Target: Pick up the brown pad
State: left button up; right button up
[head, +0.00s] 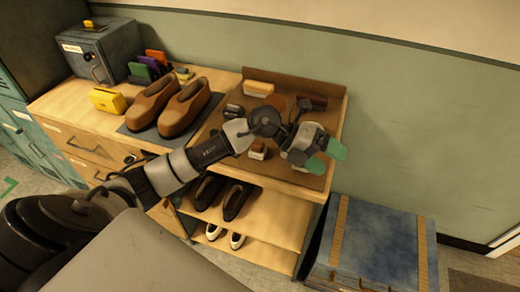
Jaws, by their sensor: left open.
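My left arm reaches in from the left, over the brown tray (225,160) on top of the shelf unit. My left gripper (326,158), with green fingertips, is open above the tray's right part, with nothing seen between its fingers. A rounded orange-brown piece (277,102), which looks like the brown pad, lies behind my wrist and is partly hidden by it. A darker brown block (316,102) lies right of it, behind the gripper. I cannot tell for sure which is the pad. My right gripper is out of view.
A white-and-tan brush (258,88), a dark round item (233,111) and a small brush (257,149) also lie on the tray. Brown shoes (185,108) stand on a grey mat to the left. A blue-topped chest (385,245) stands at right. The tray has a raised back wall.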

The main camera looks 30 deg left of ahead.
pick_arm(q)
jog(key=w+a+f+g+y, duration=0.1)
jog(key=w+a+f+y, duration=0.1)
jog(key=a+y, duration=0.5)
notch_tip(320, 180, up, 2)
jog(key=n+g+y, duration=0.1)
jog(key=g+y, duration=0.1)
jog(key=y, duration=0.3)
send_over(257, 148)
jog(key=shift+w+a+r, duration=0.1)
jog(key=shift+w+a, duration=0.15)
jog(key=shift+w, duration=0.15)
jog(key=shift+a+n+y, duration=0.3)
jog(key=shift+a+y, duration=0.05)
jog(key=shift+y, duration=0.05)
notch_tip(257, 148, down, 5)
jog(key=shift+f+p, duration=0.15)
jog(key=shift+p, duration=0.45)
jog(key=shift+w+d+f+p, duration=0.15)
jog(key=shift+f+p, duration=0.3)
jog(key=shift+f, duration=0.9)
jog(key=shift+w+d+f+p, duration=0.15)
jog(key=shift+f+p, duration=0.3)
jog(key=shift+f, duration=0.85)
jog(key=shift+s, duration=0.1)
jog(key=c, duration=1)
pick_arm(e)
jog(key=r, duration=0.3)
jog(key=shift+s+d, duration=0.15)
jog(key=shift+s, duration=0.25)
